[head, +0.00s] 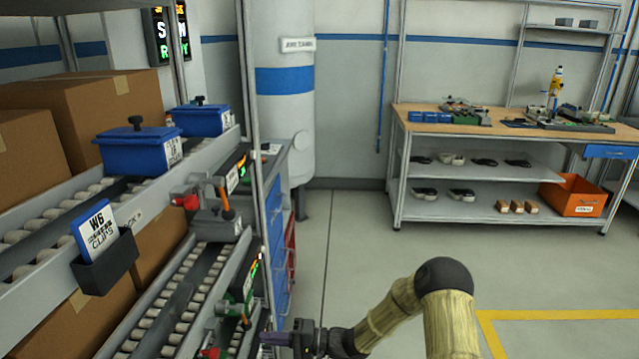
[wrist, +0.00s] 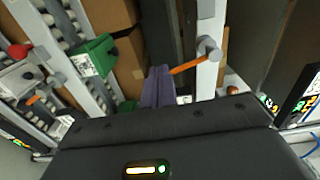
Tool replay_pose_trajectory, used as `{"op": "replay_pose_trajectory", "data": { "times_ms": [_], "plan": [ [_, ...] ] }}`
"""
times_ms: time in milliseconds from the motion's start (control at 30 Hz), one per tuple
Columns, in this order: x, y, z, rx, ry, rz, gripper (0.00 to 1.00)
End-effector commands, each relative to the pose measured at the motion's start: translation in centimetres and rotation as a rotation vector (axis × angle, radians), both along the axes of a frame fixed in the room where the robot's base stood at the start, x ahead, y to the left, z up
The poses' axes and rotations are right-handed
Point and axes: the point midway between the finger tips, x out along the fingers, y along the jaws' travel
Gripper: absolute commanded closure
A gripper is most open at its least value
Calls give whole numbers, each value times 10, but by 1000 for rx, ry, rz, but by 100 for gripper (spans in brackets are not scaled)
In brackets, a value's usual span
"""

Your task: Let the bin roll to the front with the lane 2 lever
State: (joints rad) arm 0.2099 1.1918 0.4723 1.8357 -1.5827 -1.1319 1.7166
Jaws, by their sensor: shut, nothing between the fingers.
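My gripper (head: 268,338) is shut and empty at the front end of the lower roller lane (head: 180,300). In the wrist view its purple fingers (wrist: 160,74) are together, their tips close beside the end of an orange lever (wrist: 188,65) on a grey pivot. I cannot tell whether they touch. In the head view, orange levers show at the upper lane's front (head: 226,203) and at the lower lane's front (head: 245,320). No lane number is readable. Two blue bins with black knobs stand on the upper lane, one nearer (head: 135,155) and one farther forward (head: 200,122).
A W6 clips card (head: 95,232) sits in a black holder on the upper rail. Cardboard boxes (head: 100,105) stand behind the lanes. A workbench (head: 500,125) with an orange crate (head: 572,195) is at the back right. The floor (head: 400,260) between is clear.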

Motion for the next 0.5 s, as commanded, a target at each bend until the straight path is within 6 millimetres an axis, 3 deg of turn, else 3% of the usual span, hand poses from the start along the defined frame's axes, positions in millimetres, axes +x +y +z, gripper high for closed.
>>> {"op": "replay_pose_trajectory", "data": {
  "times_ms": [500],
  "plan": [
    [-7,-30,0,0,1,-1,100]
  ]
}}
